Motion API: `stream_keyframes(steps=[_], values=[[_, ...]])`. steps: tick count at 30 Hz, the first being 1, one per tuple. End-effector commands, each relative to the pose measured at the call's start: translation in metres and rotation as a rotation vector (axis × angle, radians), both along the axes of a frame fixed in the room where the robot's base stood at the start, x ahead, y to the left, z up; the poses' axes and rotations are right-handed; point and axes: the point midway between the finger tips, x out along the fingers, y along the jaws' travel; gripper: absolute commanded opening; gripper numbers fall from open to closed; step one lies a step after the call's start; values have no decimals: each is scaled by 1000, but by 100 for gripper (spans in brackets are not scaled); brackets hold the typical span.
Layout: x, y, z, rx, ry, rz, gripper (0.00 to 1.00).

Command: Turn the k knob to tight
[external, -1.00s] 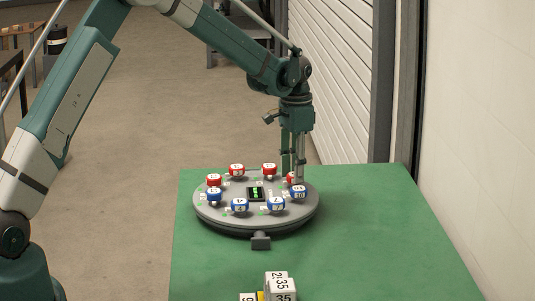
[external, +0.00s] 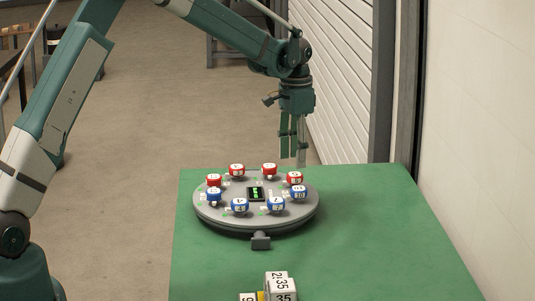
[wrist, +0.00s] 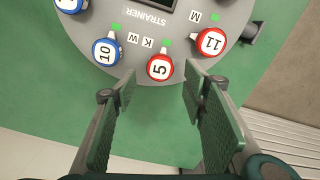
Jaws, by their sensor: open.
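A round grey panel (external: 240,218) with red and blue numbered knobs stands on the green table. In the wrist view, a K label (wrist: 148,42) sits beside the red knob marked 5 (wrist: 160,68), between it and the blue knob marked 10 (wrist: 105,52). Knob 5 also shows in the external view (external: 294,178) at the panel's right side. My gripper (external: 293,158) is open and empty above and behind that knob. In the wrist view its fingers (wrist: 162,92) stand apart, with knob 5 ahead of the gap. No tight mark is readable.
The red knob marked 11 (wrist: 210,42) stands close to the right finger's line, and knob 10 is on the other side. A dark display (external: 256,194) is at the panel's middle. Numbered blocks (external: 280,287) lie at the front. Table space right of the panel is clear.

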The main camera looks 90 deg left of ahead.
Motion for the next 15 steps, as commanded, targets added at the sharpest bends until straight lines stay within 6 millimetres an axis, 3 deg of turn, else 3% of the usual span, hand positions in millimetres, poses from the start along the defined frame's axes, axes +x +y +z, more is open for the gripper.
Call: stream_keyframes(steps=[6, 15], values=[[0, 0, 36, 0, 0, 0, 43], [0, 0, 66, 0, 0, 0, 43]])
